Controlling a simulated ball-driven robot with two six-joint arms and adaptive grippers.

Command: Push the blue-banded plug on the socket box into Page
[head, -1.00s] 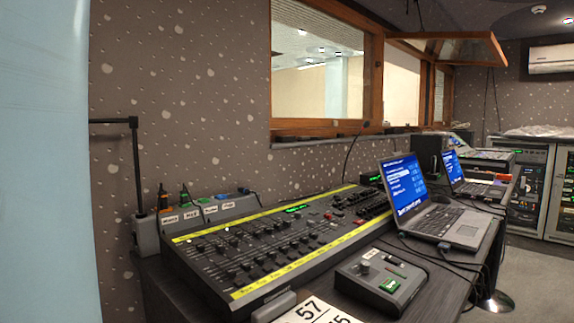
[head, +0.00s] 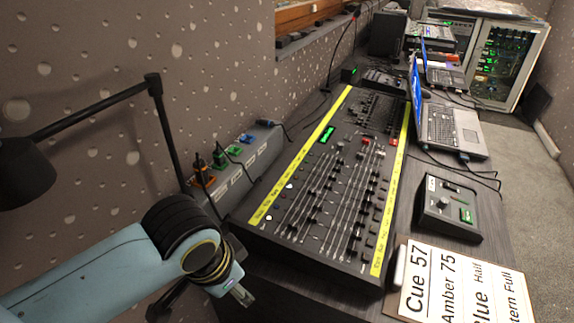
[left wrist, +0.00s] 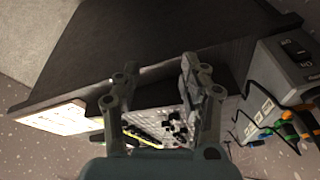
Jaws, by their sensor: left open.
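The grey socket box (head: 272,141) stands against the wall at the left of the mixing desk. Orange (head: 204,178) and green (head: 219,159) plugs and blue parts show along its top. The box labels are too small to read here. My left gripper (head: 241,294) is open and empty, low in front of the desk's near left corner, apart from the box. The box (left wrist: 274,70) also shows at the right in the left wrist view. My right gripper is out of view.
A black lamp arm (head: 155,95) rises between my left arm and the box. The fader desk (head: 325,190) lies right of the box. A small control box (head: 446,205), a cue sheet (head: 455,285) and laptops (head: 452,128) are further right.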

